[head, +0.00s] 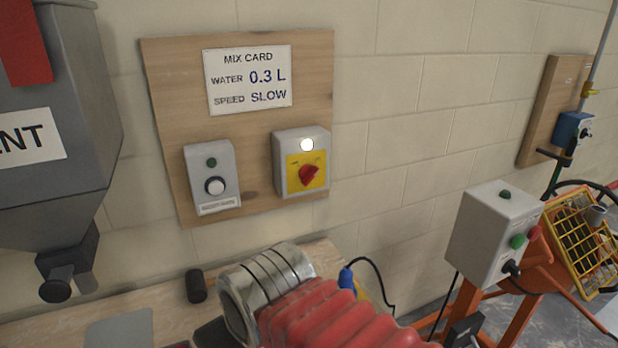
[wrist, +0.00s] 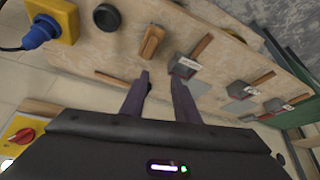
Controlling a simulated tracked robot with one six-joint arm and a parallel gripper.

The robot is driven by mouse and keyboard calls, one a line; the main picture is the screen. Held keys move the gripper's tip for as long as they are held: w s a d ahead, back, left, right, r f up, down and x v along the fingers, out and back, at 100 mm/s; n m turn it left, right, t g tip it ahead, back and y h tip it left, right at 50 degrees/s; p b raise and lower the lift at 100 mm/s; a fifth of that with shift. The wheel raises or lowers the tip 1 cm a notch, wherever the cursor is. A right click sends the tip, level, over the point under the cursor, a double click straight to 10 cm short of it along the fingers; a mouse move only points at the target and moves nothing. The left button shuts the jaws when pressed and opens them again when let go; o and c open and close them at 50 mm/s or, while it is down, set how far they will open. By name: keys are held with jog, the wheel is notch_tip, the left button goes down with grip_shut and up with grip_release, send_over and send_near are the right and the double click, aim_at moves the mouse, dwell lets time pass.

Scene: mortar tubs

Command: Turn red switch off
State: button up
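The red rotary switch (head: 309,175) sits on a yellow plate on a grey box (head: 285,147), fixed to a wooden board on the wall. A white lamp (head: 306,144) above it looks lit. The red knob points slantwise; its position labels are too small to read. In the wrist view the switch (wrist: 24,135) is at the lower left edge, off to the side of my gripper. My gripper (wrist: 161,78) has its two dark fingers apart with nothing held between them. In the head view my arm is low in front, well below the switch.
The wooden board (head: 160,90) also carries a mix card (head: 249,79) and a box with a round knob (head: 212,178). A grey hopper (head: 60,130) stands left. A grey control box (head: 494,233) stands right. The bench (wrist: 110,50) holds several tools and a blue plug (wrist: 40,32).

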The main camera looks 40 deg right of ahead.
dwell(0.3)
jog(key=m+t+h, duration=0.5)
jog(key=m+t, duration=0.7)
send_near(313, 178)
jog(key=v, duration=0.5)
jog(key=shift+w+a+r, duration=0.1)
jog(key=shift+r, duration=0.15)
jog(key=x, duration=1.4)
jog(key=shift+f, duration=0.2)
jog(key=shift+c, duration=0.4)
